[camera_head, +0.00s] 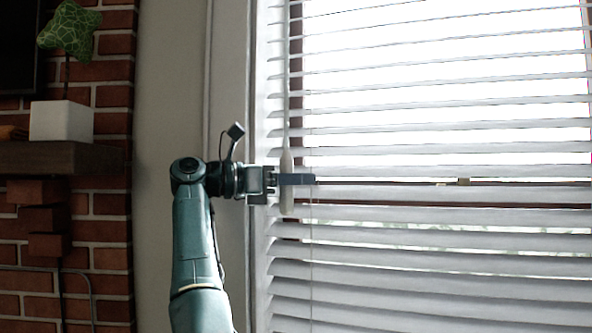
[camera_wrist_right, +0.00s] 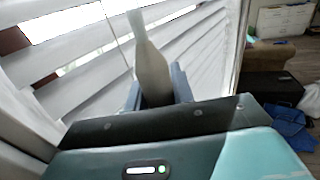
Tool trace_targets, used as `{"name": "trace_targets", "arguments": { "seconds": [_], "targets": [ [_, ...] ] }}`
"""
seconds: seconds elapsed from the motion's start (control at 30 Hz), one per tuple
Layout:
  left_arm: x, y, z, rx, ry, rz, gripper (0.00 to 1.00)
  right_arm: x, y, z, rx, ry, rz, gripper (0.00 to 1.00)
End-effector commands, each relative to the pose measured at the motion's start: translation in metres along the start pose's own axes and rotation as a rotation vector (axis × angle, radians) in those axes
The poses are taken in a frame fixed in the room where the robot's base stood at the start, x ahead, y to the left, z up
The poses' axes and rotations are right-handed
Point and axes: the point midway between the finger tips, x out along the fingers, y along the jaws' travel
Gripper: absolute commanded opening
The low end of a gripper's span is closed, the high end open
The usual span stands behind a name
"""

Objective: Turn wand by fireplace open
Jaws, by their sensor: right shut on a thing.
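The wand (camera_head: 287,165) is a thin pale rod with a thicker handle at its lower end. It hangs upright in front of the left part of the white window blinds (camera_head: 430,160). My right gripper (camera_head: 288,180) is at the thick handle and shut on it. In the right wrist view the wand handle (camera_wrist_right: 150,68) stands between the two fingers of the right gripper (camera_wrist_right: 158,88). The slats are tilted with bright gaps between them, wider in the upper part. My left gripper is not in view.
A brick fireplace wall (camera_head: 105,215) with a dark wooden mantel (camera_head: 65,157) is at the left. A white pot (camera_head: 61,121) with a green plant (camera_head: 70,30) stands on the mantel. The right wrist view shows blue cloth (camera_wrist_right: 288,125) on the floor.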

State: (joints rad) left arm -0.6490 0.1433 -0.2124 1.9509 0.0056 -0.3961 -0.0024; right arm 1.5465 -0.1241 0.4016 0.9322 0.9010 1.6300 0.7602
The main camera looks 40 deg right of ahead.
Motion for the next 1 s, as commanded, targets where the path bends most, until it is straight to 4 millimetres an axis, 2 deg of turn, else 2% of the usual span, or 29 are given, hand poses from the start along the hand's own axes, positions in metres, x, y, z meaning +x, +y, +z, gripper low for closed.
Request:
{"name": "trace_targets", "arguments": {
  "seconds": [0.3,0.8,0.83,1.0],
  "targets": [
    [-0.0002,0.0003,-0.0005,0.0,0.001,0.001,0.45,0.0001,-0.0022,0.0009,0.002,-0.002,-0.104,0.01],
    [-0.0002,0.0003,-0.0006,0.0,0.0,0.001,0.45,0.0001,-0.0025,0.0009,0.002,0.0,-0.118,0.01],
    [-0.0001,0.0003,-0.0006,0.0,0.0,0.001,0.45,0.0,-0.0025,0.0009,0.002,0.0,-0.118,0.26],
    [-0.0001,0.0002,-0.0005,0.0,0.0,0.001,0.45,0.0,-0.0024,0.0006,0.001,0.0,-0.118,0.4]
  ]
}}
